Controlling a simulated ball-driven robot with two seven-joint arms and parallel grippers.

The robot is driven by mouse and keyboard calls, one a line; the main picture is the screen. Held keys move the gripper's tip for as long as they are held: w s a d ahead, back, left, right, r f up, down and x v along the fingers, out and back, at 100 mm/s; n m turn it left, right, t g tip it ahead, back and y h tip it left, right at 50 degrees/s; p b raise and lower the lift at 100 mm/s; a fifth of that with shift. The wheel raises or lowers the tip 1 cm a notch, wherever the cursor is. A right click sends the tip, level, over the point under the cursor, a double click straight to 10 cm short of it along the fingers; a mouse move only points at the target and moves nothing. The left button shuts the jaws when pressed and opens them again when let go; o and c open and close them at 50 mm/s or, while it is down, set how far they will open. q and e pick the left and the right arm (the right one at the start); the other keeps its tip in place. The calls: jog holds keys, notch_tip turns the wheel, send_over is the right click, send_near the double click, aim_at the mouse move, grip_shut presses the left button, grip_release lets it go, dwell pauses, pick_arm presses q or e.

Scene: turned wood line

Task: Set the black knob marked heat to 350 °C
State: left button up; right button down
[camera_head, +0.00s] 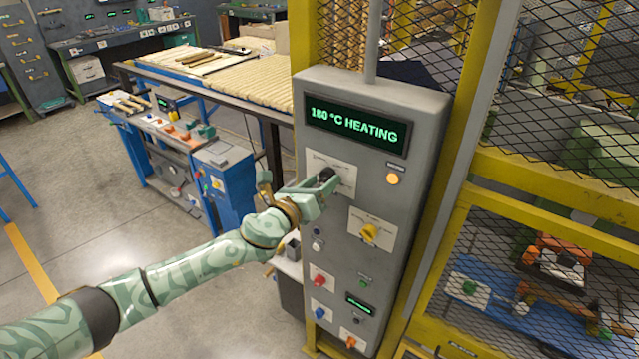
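The grey control panel (420,108) stands in the middle of the view, and its display (356,125) reads "180 °C HEATING" in green. The black knob (327,175) sits on a white plate below the display, partly hidden by my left gripper (323,184). The gripper's fingers are at the knob, one on the near side of it. I cannot tell whether they press on it. The knob's pointer and scale are too small and covered to read. My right gripper is not in view.
A yellow knob (370,232) sits below and right of the black one. Red (319,281) and blue (319,313) controls sit lower on the panel. Yellow-framed mesh fencing (540,180) borders the panel's right. A bench with wooden rods (240,80) stands behind left.

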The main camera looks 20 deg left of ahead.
pick_arm(q)
jog(key=shift+s, duration=0.1)
jog(key=b+v, duration=0.3)
jog(key=v, duration=1.3)
jog(key=shift+r, duration=0.1)
